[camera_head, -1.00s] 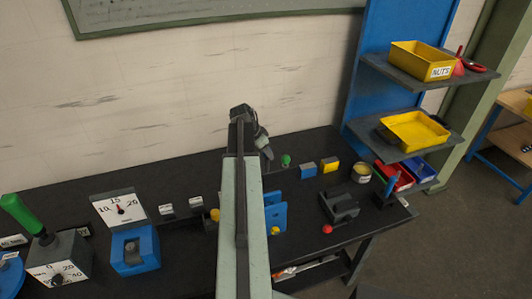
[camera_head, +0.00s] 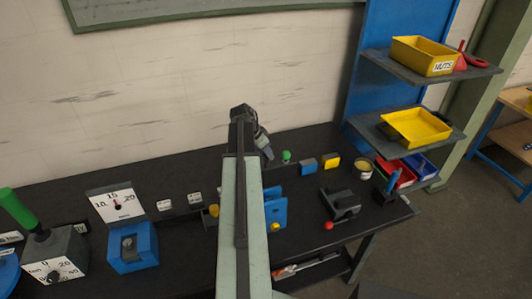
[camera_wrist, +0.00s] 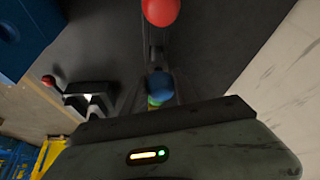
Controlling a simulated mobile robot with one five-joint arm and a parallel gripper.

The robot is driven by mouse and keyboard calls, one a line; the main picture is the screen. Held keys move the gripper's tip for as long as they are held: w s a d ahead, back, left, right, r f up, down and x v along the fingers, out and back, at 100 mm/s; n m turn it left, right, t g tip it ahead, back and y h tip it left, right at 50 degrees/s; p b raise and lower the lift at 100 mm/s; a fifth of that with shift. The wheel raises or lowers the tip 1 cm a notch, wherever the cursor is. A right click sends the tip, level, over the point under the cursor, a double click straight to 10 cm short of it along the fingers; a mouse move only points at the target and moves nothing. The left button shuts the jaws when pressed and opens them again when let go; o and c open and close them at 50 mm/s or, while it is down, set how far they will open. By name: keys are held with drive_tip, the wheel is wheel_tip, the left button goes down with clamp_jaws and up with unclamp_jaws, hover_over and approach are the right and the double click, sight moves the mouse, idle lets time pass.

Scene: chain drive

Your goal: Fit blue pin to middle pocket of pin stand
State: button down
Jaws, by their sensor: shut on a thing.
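In the wrist view a blue ball-headed pin (camera_wrist: 160,85) is just beyond the dark edge of my gripper, and my gripper (camera_wrist: 160,98) is shut on it. Its lower part and my fingertips are mostly hidden. A little green and yellow shows right below the blue head. A red ball (camera_wrist: 162,11) is at the top of that view, in line with the blue one, with a narrow dark strip between them. I cannot clearly make out the pin stand or its middle pocket. In the head view my arm hides the pin; a green ball (camera_head: 286,156) shows right of my wrist.
A dark device with a red-knobbed lever (camera_head: 342,204) stands right of my arm, and a blue bracket (camera_head: 276,208) beside it. Small blue (camera_head: 308,164) and yellow (camera_head: 331,161) blocks lie behind. Gauges (camera_head: 118,205) stand left. Shelves with yellow bins (camera_head: 418,127) rise at right.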

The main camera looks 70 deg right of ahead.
sight(266, 159)
drive_tip(key=shift+f+b, duration=1.95)
drive_tip(key=shift+f, duration=0.15)
drive_tip(key=c, duration=0.9)
unclamp_jaws()
drive_tip(key=shift+r, duration=0.1)
drive_tip(key=p+v, duration=0.7)
drive_tip(key=v, duration=0.1)
drive_tip(key=shift+s, duration=0.1)
